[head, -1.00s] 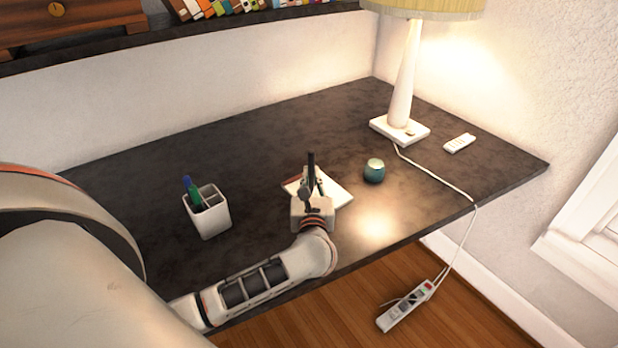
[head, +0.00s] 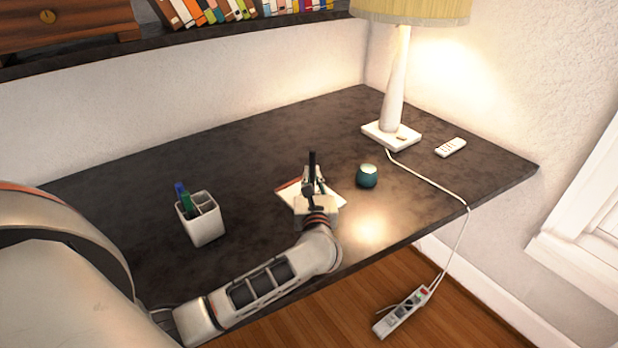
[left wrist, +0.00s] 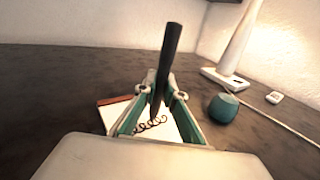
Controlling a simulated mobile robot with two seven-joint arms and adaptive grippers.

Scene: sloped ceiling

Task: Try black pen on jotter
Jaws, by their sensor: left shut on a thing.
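The black pen (head: 312,160) stands nearly upright in my left gripper (head: 313,186), which is shut on it above the jotter. In the left wrist view the black pen (left wrist: 167,68) is between the fingers of my left gripper (left wrist: 158,95), leaning slightly. The jotter (head: 332,196) lies open on the desk, with white paper and a reddish-brown strip at its left. In the left wrist view a dark looping scribble shows on the jotter (left wrist: 117,110), by the pen's lower end. Whether the tip touches the paper I cannot tell. My right gripper is not in view.
A white pen holder (head: 205,226) with a blue and a green pen stands left on the dark desk (head: 260,150). A teal candle-like jar (head: 366,177) is close right of the jotter. A lamp (head: 393,100), its cord and a remote (head: 451,147) are farther right.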

